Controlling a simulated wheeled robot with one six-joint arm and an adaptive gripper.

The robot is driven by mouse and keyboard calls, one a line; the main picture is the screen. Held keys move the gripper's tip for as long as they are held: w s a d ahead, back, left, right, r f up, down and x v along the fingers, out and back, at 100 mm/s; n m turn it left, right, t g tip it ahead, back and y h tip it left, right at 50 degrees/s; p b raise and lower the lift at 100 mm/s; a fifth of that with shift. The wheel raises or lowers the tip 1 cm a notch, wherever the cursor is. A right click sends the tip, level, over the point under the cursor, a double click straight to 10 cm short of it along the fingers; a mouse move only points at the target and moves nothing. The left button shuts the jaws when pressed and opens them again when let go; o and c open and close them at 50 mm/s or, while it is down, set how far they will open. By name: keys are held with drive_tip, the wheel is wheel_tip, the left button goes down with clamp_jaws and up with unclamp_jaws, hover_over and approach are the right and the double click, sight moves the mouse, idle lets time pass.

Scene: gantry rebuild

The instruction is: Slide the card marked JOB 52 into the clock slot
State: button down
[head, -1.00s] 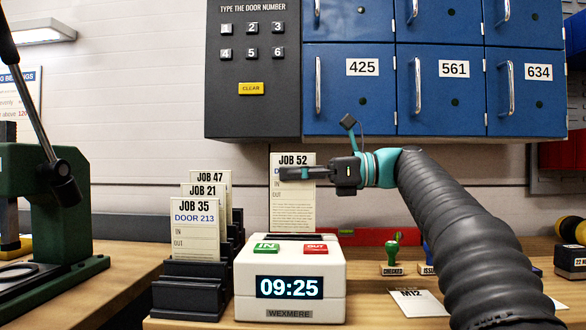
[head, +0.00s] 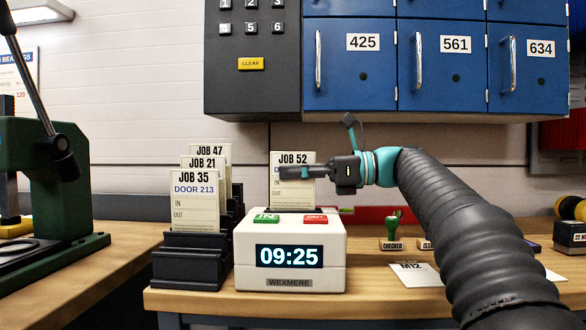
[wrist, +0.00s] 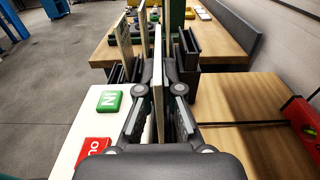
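The JOB 52 card (head: 293,196) is upright above the back of the white clock (head: 246,262), which reads 09:25. My gripper (head: 290,173) is shut on the card's upper part, with a finger across its front. The card's lower part is hidden at the dark slot strip (head: 290,210) on the clock's top; it appears to be in the slot, but I cannot tell how deep. In the wrist view the card (wrist: 158,85) shows edge-on between both fingers. The clock's green IN button (head: 266,218) and red OUT button (head: 316,219) lie in front of the slot.
A black rack (head: 190,270) with cards JOB 35, JOB 21 and JOB 47 stands close left of the clock. Stamps (head: 393,232) and a flat card (head: 412,274) lie to the right. Blue lockers (head: 380,90) hang above. A green press (head: 60,200) stands at left.

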drive_tip(key=shift+f, duration=0.15)
drive_tip(key=c, duration=1.2)
unclamp_jaws()
drive_tip(key=shift+c, duration=0.2)
drive_tip(key=d, duration=1.2)
drive_tip(key=shift+s+r, duration=0.2)
drive_tip(key=shift+r, duration=0.1)
